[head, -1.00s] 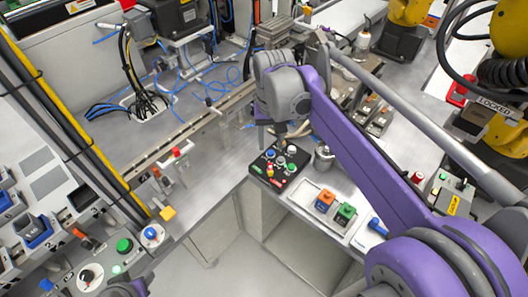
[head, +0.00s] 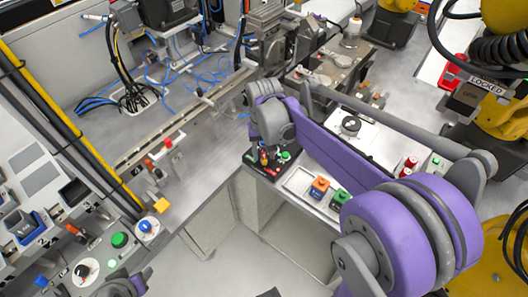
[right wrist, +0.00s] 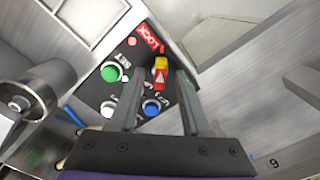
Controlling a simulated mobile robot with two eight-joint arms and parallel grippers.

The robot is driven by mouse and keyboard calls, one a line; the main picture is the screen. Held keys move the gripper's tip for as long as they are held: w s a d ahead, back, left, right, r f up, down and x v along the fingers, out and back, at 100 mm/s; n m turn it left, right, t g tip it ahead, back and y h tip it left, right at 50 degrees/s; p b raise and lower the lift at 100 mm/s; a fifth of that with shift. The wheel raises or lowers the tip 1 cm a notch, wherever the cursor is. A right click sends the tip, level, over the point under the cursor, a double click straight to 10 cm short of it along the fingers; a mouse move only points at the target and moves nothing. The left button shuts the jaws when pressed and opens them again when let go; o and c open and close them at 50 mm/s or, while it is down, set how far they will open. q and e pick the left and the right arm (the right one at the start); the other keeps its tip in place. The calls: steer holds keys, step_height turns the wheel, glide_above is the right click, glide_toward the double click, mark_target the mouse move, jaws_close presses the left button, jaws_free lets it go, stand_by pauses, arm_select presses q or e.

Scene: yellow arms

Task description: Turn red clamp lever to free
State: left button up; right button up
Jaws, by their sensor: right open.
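The black control panel (head: 284,158) sits at the bench corner in the head view, partly covered by my right arm. In the right wrist view the panel (right wrist: 100,88) carries a small red-and-yellow lever (right wrist: 160,66) with a pale arrow mark. My left gripper is out of view.
Green (right wrist: 110,71) and blue (right wrist: 152,107) buttons sit close to the fingers on the panel. A tray with orange (head: 319,188) and green (head: 340,199) blocks stands right of the panel.

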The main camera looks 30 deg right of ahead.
jaws_close()
stand_by(0.5)
steer(key=m, duration=0.4)
steer(key=shift+m, duration=0.3)
steer(key=m, duration=0.4)
steer(key=shift+m+b, duration=0.3)
steer(key=shift+b, duration=0.1)
steer(key=m, duration=0.4)
steer(key=shift+m, duration=2.3)
